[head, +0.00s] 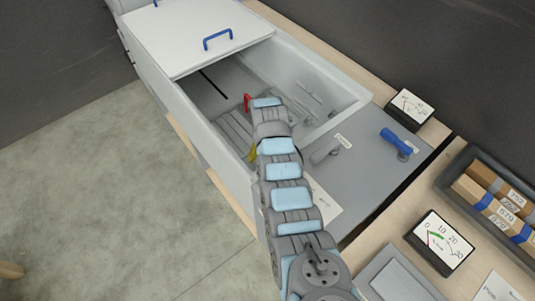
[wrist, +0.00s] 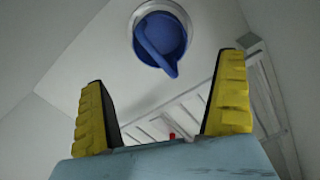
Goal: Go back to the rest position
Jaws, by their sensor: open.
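My gripper (wrist: 163,71) is open, with its two yellow fingers spread apart in the wrist view and nothing visible between them. In the head view my arm reaches into the open part of a white box (head: 178,98), and a bit of yellow finger shows beside the arm; the rest of the gripper is hidden. Past the fingertips, the wrist view shows a round blue part with a handle (wrist: 160,40) in a pale ring. I cannot tell whether the fingers touch anything.
A white lid with a blue handle (head: 217,39) covers the box's far part. A small red part (head: 247,102) shows beside the arm. To the right are a blue lever (head: 397,142), two gauges (head: 410,107) (head: 440,242) and a dark tray (head: 459,166) of labelled boxes. Floor at left is clear.

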